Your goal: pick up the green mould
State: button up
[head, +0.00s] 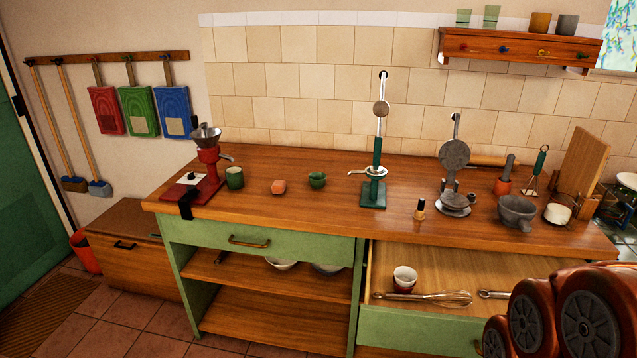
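A small green cup-shaped mould (317,180) stands on the wooden worktop (290,217), left of centre. It has a flared rim and a narrower base, and nothing touches it. A larger green mug (235,178) stands further left, and an orange-pink block (279,187) lies between the two. My arm's orange-red links with grey round caps show at the lower right, in front of the open drawer. My gripper is not in view.
A red grinder (208,163) is at the worktop's left. A green-based stand (374,186) rises right of the mould. A grey press (455,170), mortar (517,212) and dark bottle (420,209) are further right. The open drawer (420,331) holds a whisk (440,297) and cup (405,279).

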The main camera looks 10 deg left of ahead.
aim_at(318, 181)
jog(key=u, duration=2.15)
jog(key=i, duration=2.15)
jog(key=z, duration=0.75)
